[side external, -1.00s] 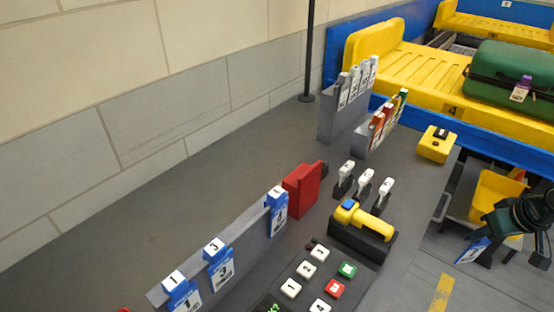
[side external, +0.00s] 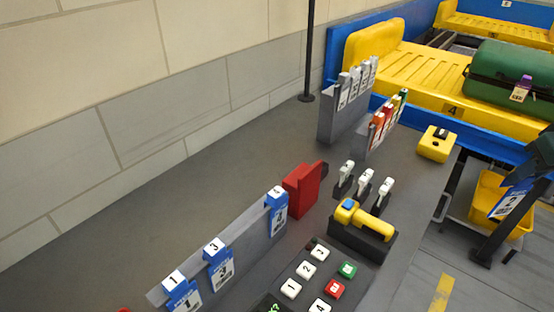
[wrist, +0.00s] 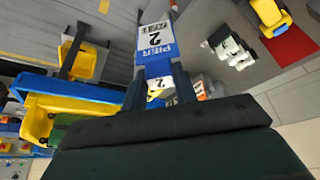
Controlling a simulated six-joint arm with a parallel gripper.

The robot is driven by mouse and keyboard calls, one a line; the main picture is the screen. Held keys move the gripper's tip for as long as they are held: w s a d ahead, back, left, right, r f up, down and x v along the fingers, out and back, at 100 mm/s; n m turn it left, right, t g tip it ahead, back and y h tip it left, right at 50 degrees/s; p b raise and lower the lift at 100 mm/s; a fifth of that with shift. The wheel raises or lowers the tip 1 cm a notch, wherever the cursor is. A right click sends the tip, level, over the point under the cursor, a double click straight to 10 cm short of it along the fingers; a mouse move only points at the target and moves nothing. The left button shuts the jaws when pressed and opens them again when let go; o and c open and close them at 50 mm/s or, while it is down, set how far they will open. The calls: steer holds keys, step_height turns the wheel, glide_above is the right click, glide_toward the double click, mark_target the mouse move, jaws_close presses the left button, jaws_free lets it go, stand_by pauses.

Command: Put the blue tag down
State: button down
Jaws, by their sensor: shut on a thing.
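The blue tag (side external: 508,203), white-faced with a 2, is at the right edge of the side view, off the table's side. My gripper (side external: 527,174) is shut on its upper end, and the tag hangs tilted below it. In the wrist view the tag (wrist: 155,42) points away from my gripper (wrist: 158,92), its end between the two dark fingers. Other blue tags 1 (side external: 184,295), 3 (side external: 222,270) and 4 (side external: 279,216) hang on a grey rack (side external: 249,241), with a bare stretch between 3 and 4.
A red block (side external: 302,191) stands at the rack's far end. A yellow scanner (side external: 364,219) and a keypad (side external: 318,275) lie to the right. White-tag (side external: 343,97) and coloured-tag (side external: 377,132) holders stand behind. A green suitcase (side external: 510,68) rests on the yellow conveyor (side external: 420,72). The table's left side is clear.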

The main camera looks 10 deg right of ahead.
step_height(320, 180, up, 4)
steer(key=shift+w+a+r, duration=0.1)
steer(key=shift+r, duration=0.05)
steer(key=w+a+n+g+y, duration=0.15)
steer(key=w+a+n, duration=0.3)
steer(key=a, duration=0.85)
steer(key=w+a+n+y, duration=0.25)
steer(key=a+n, duration=0.25)
steer(key=a, duration=0.7)
steer(key=shift+m+h, duration=0.25)
steer(key=shift+h, duration=0.15)
step_height(320, 180, down, 5)
steer(key=shift+w+f, duration=0.1)
steer(key=shift+f, duration=0.05)
steer(key=shift+w+a, duration=0.1)
steer(key=shift+w+a, duration=4.85)
steer(key=shift+a, duration=0.05)
step_height(320, 180, down, 6)
steer(key=shift+w+a+f, duration=0.2)
steer(key=shift+f, duration=0.05)
